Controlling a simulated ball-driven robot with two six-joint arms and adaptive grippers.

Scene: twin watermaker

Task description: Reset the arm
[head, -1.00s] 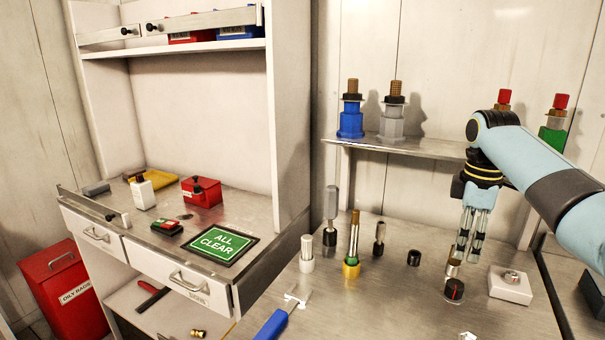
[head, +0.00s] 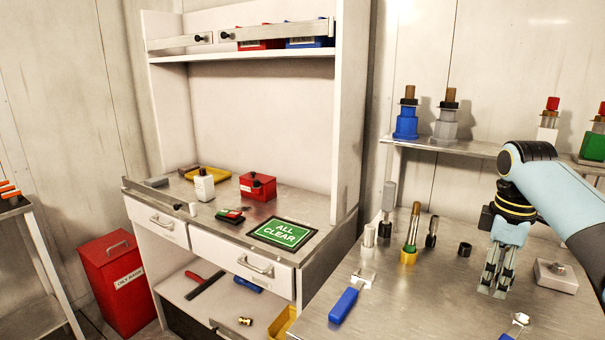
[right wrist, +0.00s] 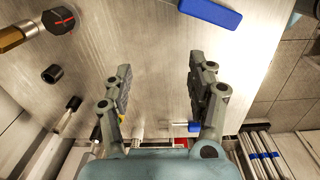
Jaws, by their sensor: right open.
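My right gripper (head: 492,288) is open and empty, pointing down over the steel bench (head: 395,310) at the right of the head view. In the right wrist view its two fingers (right wrist: 158,70) are spread, with nothing between them. A black knob with a red mark (right wrist: 62,22) and a brass hex piece (right wrist: 14,38) lie off to the left there, apart from the fingers. A blue block-shaped part (right wrist: 210,12) shows beyond the fingertips. My left gripper is not in view.
A black cap (head: 465,249), a brass-and-green rod (head: 411,235) and a blue-handled tool (head: 344,305) are left of the gripper. A shelf (head: 470,146) with bottle-like fittings stands behind.

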